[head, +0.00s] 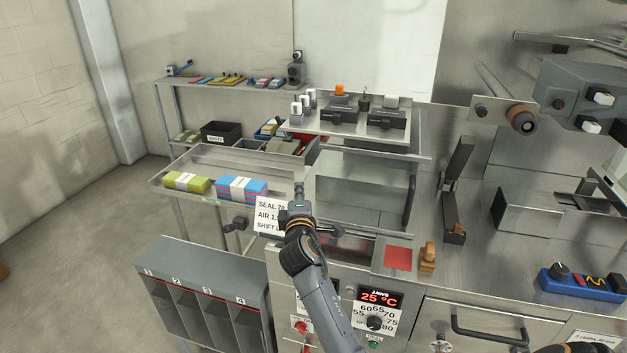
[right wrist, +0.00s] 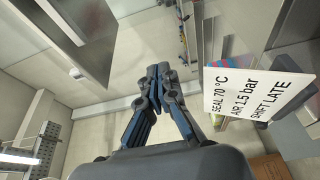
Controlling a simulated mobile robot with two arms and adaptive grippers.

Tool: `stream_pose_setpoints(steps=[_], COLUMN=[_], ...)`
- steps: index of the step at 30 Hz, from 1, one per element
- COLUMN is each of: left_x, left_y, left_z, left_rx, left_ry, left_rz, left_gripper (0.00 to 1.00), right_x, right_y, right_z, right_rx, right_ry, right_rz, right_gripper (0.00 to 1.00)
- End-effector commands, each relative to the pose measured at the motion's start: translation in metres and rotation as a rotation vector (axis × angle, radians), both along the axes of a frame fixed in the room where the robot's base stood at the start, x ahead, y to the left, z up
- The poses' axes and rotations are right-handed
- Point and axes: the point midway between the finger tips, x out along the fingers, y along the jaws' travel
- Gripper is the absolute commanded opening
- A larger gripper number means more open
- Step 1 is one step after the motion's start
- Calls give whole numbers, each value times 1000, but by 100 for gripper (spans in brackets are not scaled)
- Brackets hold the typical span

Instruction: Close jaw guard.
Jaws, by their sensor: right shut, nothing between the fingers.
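The jaw guard (head: 362,185) appears as a clear or pale panel over the jaw area in the middle of the machine, with a dark upright bar at its right side. I cannot tell for sure how far it stands open. My right gripper (head: 299,190) is at the guard's left side, in front of the steel tray. In the right wrist view its fingers (right wrist: 159,73) are shut with nothing between them. I cannot tell whether it touches the guard. My left gripper is out of view.
A white card (head: 269,216) with settings hangs close to my right gripper, partly behind it. The jaws panel (head: 378,298) shows 25 °C. A steel tray (head: 165,176) with wrapped cloth stacks is at left. A red square (head: 398,258) and wooden stamp (head: 427,257) lie right.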

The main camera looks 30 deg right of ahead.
Motion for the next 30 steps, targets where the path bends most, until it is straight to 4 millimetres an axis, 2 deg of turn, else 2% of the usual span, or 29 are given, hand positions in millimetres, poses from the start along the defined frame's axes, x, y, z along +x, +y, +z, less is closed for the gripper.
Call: stream_pose_setpoints(steps=[3, 9, 12, 18, 30], left_x=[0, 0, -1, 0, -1], left_y=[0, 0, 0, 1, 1], left_z=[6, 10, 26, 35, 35], left_rx=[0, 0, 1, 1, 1], left_ry=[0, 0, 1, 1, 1], left_rz=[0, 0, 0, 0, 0], left_gripper=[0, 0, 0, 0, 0], right_x=[21, 49, 32, 19, 16], right_y=[-13, -30, -41, -52, -54], right_z=[3, 2, 4, 1, 0], right_rx=[-1, 2, 0, 1, 2], right_ry=[1, 1, 2, 0, -1], right_rz=[-2, 0, -2, 0, 0], right_gripper=[0, 0, 0, 0, 0])
